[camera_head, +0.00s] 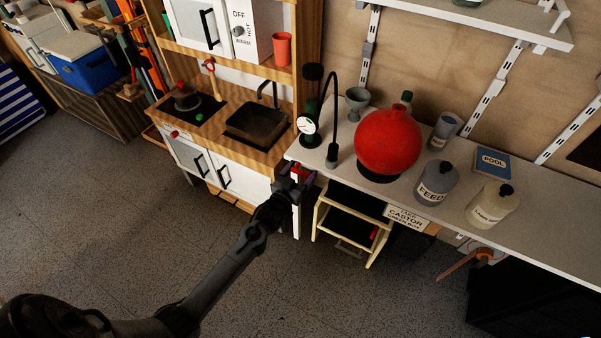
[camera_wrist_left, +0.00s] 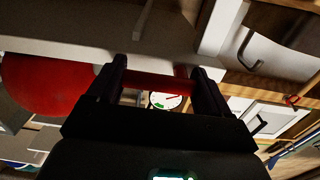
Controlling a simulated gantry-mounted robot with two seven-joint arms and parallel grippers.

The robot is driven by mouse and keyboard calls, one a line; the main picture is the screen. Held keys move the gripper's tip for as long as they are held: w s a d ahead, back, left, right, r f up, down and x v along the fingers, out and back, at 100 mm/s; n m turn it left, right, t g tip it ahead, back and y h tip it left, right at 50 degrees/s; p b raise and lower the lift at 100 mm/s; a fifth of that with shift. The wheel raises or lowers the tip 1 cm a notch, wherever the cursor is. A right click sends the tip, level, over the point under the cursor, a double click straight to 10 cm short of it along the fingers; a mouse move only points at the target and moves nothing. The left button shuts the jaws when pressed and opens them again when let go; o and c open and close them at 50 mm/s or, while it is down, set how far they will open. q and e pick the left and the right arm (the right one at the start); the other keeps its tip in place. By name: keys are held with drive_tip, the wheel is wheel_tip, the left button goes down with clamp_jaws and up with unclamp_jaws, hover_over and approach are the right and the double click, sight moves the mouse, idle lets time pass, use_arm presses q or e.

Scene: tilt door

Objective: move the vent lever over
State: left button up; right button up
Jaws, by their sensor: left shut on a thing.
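The vent lever (camera_wrist_left: 158,81) shows in the left wrist view as a red bar lying across between my two dark fingers. My left gripper (camera_wrist_left: 160,88) is shut on it. In the head view, my left gripper (camera_head: 297,174) is at the front left corner of the white bench, just below the gauge, with a bit of red at its fingertips. The round white gauge (camera_head: 306,125) stands on the bench edge by a black pump. It also shows beyond the lever in the left wrist view (camera_wrist_left: 166,100). The lever's base is hidden. My right gripper is out of view.
A red round flask (camera_head: 388,140) stands on the bench (camera_head: 545,222), with a grey FEED jug (camera_head: 436,184) and a pale jug (camera_head: 492,205) to its right. A toy kitchen (camera_head: 235,180) stands left of the bench. A wooden step stool (camera_head: 350,222) is under the bench.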

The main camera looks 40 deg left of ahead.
use_arm(q)
drive_tip(key=shift+m, duration=0.4)
drive_tip(key=m+p, duration=0.1)
drive_tip(key=m, duration=0.1)
drive_tip(key=shift+f+m+p, duration=0.2)
drive_tip(key=shift+m+p, duration=0.1)
drive_tip(key=shift+p, duration=0.1)
drive_tip(key=m, duration=0.1)
drive_tip(key=m+p, duration=0.1)
drive_tip(key=m, duration=0.1)
drive_tip(key=f+m, duration=0.1)
drive_tip(key=shift+a+m+p, duration=0.3)
drive_tip(key=m, duration=0.3)
drive_tip(key=a+m+p, duration=0.1)
drive_tip(key=m, duration=0.2)
drive_tip(key=f+m+p, duration=0.1)
drive_tip(key=m, duration=0.3)
drive_tip(key=shift+s+a, duration=0.2)
drive_tip(key=shift+a, duration=0.2)
drive_tip(key=o, duration=1)
drive_tip(key=shift+c, duration=0.2)
